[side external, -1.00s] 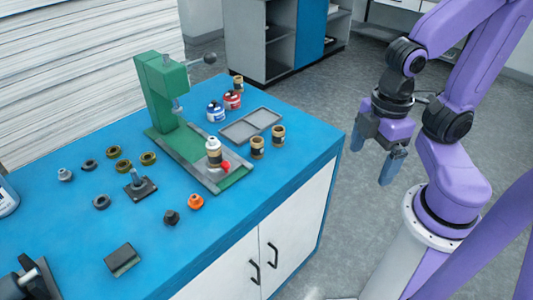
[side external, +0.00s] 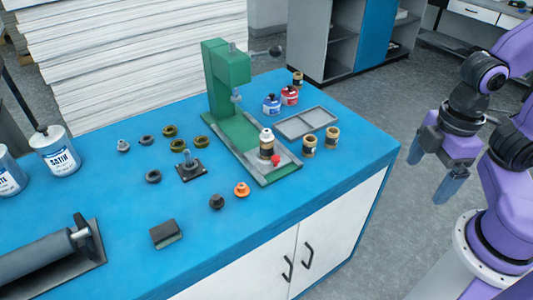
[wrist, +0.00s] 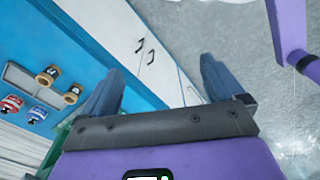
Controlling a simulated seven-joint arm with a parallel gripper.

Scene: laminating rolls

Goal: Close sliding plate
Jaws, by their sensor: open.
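The green press (side external: 226,80) stands on the blue table. From its base a grey sliding plate (side external: 283,171) extends toward the table's front, with a red knob (side external: 276,160) near its front end. My gripper (side external: 434,170) is open and empty, out beyond the table's right edge and well apart from the plate. In the wrist view my gripper (wrist: 162,70) shows two spread blue fingers with only cabinet and floor beyond them.
Beside the press are a grey tray (side external: 306,124), blue and red-labelled jars (side external: 271,105) and brown jars (side external: 309,146). Small rings, an orange knob (side external: 241,189) and a black block (side external: 166,234) lie to the left. Open floor separates my arm from the table.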

